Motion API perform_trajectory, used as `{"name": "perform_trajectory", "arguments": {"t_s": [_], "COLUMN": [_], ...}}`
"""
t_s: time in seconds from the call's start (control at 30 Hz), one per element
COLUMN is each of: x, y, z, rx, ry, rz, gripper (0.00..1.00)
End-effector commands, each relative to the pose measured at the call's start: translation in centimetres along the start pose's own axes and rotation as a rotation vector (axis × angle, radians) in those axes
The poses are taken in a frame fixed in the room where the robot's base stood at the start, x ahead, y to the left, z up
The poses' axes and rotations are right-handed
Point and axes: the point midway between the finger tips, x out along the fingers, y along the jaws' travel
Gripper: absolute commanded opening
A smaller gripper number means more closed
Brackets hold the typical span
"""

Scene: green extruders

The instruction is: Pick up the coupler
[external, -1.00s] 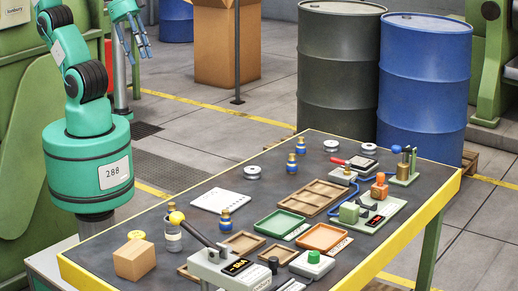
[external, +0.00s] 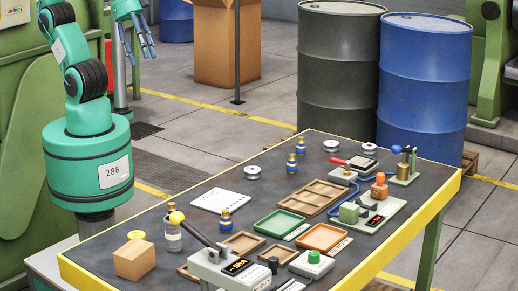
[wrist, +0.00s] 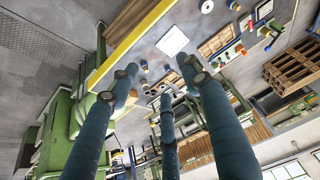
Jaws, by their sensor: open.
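Small blue fittings also show in the wrist view (wrist: 144,69). My gripper (external: 137,45) hangs high at the upper left, beyond the table's left side and far from the fittings. Its long blue fingers are spread and empty in the wrist view (wrist: 162,78).
Silver spools (external: 252,172), a white sheet (external: 219,200), a green tray (external: 279,223), an orange tray (external: 324,236) and a wooden tray (external: 315,196) lie on the table. A cardboard box (external: 134,259), a bottle (external: 172,235) and a lever device (external: 230,268) stand in front.

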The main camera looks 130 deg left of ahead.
Motion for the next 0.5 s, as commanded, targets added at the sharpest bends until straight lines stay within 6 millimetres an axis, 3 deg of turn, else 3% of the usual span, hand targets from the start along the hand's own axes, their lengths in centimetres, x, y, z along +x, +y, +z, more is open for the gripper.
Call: {"name": "perform_trajectory", "arguments": {"t_s": [0.27, 0.5], "x": [2.4, 6.2], "y": [1.9, 4.2], "z": [-4.9, -9.1], "rx": [-0.033, -0.068], "ry": [-0.078, -0.156], "rz": [0.014, 0.019], "gripper": [0.48, 0.48]}}
